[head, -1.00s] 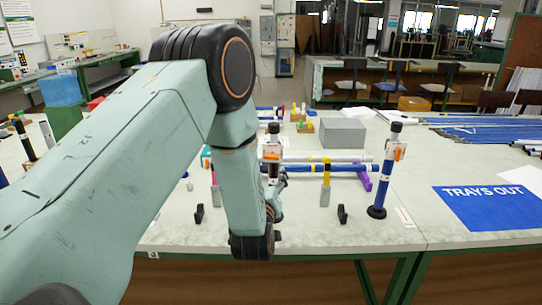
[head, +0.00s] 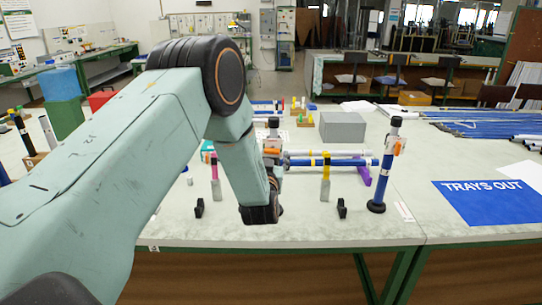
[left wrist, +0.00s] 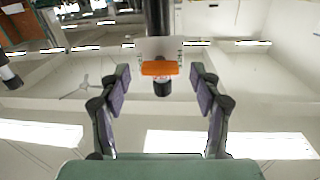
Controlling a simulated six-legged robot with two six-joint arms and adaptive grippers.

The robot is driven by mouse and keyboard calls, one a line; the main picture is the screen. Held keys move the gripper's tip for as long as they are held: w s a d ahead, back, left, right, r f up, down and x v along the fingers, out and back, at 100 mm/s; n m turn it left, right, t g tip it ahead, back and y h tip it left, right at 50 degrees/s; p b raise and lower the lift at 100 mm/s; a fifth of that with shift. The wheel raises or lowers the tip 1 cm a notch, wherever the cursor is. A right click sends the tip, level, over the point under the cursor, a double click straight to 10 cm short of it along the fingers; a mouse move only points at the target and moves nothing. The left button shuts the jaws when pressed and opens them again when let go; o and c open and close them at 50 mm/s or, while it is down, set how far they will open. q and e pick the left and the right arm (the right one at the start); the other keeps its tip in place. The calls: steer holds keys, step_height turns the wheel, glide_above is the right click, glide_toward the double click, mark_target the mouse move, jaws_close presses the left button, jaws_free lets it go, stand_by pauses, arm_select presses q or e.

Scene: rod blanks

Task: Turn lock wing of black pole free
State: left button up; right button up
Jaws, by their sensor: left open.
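The black pole (head: 273,132) stands upright on the bench behind my left wrist, which hides its lower part. Its white collar and orange lock wing (head: 271,152) show near the top. In the left wrist view, the orange wing (left wrist: 159,68) lies crosswise, in front of a pale plate, with the dark pole (left wrist: 157,18) running up above it. My left gripper (left wrist: 160,72) is open, one finger on each side of the wing, with visible gaps to both. In the head view, its fingers (head: 276,180) are mostly hidden by my wrist. My right gripper is not in view.
A blue pole (head: 378,178) with a similar orange wing stands to the right. Horizontal rods (head: 325,161) lie behind, with a yellow-topped post (head: 326,180) and black clips (head: 342,208) nearer. A grey box (head: 342,127) stands farther back. The bench's right front is clear around a blue sign (head: 490,205).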

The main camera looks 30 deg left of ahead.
arm_select(q)
steer(key=shift+w+a, duration=0.15)
steer(key=shift+w, duration=0.2)
steer(key=c, duration=1.2)
steer(key=shift+o, duration=0.2)
steer(key=shift+n+b, duration=0.3)
steer(key=shift+n, duration=0.1)
steer(key=o, duration=1.2)
steer(key=shift+c, duration=0.2)
steer(key=shift+s, duration=0.1)
